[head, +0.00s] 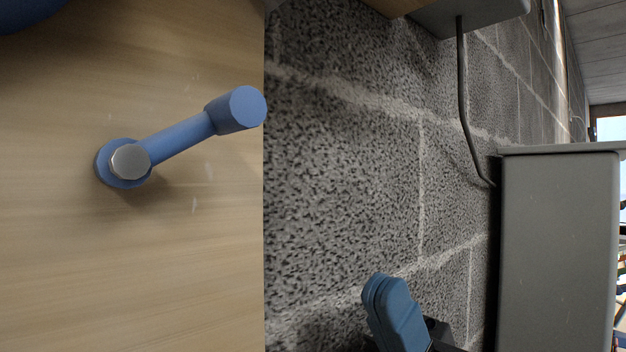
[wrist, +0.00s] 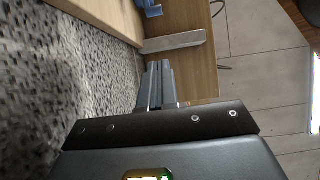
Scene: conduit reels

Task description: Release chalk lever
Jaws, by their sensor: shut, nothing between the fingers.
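A blue lever (head: 180,138) is mounted on a wooden panel (head: 90,270) at the left of the head view. It turns on a round hub with a grey bolt head (head: 129,161), and its arm slants up and right to a thick round knob near the panel's right edge. No chalk-coloured lever shows. My gripper (head: 376,287) is at the bottom of the head view, in front of the block wall, below and right of the lever and well apart from it. Its fingers also show in the wrist view (wrist: 158,68), closed together and empty.
A speckled grey block wall (head: 340,180) lies right of the panel. A grey box (head: 558,250) stands out at the right, with a dark cable (head: 463,100) running to it. A small blue part (wrist: 152,9) shows by wood at the wrist view's top; I cannot tell what it is.

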